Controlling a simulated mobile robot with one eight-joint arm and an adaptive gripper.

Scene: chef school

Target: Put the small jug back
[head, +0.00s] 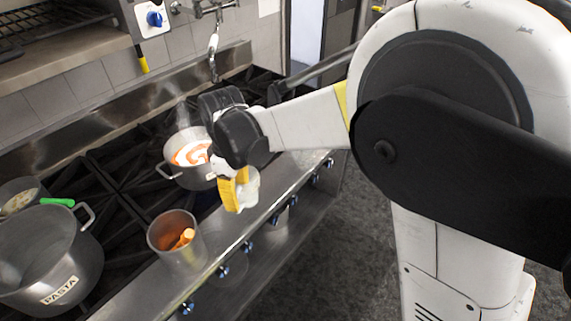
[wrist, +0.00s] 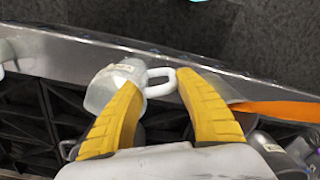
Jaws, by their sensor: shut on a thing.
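The small jug (head: 250,188) is pale and whitish, with a loop handle that shows in the wrist view. My gripper (head: 236,194) has yellow fingers and is shut on the jug, holding it over the front edge of the stove. In the wrist view, the jug (wrist: 112,86) lies at the left finger and its white handle (wrist: 160,78) reaches between the fingertips of my gripper (wrist: 163,88). The jug looks tilted there. In the head view, the fingers hide part of the jug.
A pot (head: 172,170) with orange and white contents stands behind the jug on the black stove grates. A steel container (head: 180,258) with orange pieces is at the front edge. A large pot labelled PASTA (head: 35,265) is at left. Knobs (head: 247,247) line the stove front.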

